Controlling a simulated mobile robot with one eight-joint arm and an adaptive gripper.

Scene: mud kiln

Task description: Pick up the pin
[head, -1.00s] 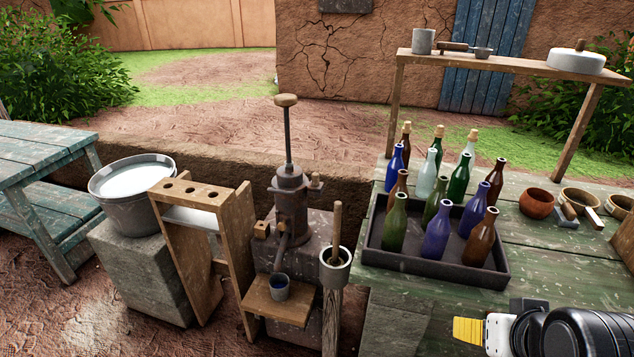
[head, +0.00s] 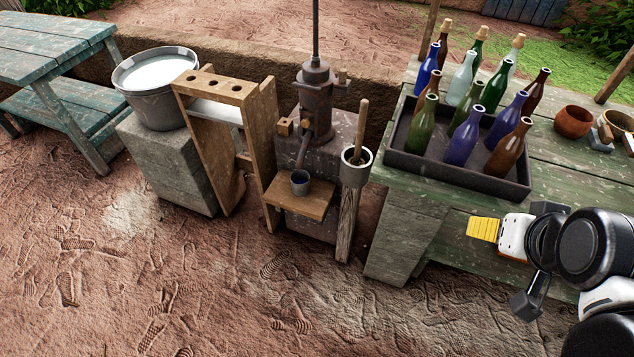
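I cannot make out anything that is clearly a pin. A wooden stick (head: 361,127) stands upright in a grey cup (head: 357,165) on a post in the middle of the head view. The dark hand pump (head: 316,105) left of it has small wooden pieces at its sides. My gripper (head: 483,229), with a yellow tip, is at the right, in front of the green table and apart from these things. It is seen from the side, and whether its fingers are apart does not show.
A black tray (head: 455,178) of several bottles and a brown bowl (head: 573,122) stand on the green table (head: 400,180). A wooden rack (head: 265,160), a bucket (head: 160,97) on a block and a blue-green bench (head: 50,50) stand left. The front ground is clear.

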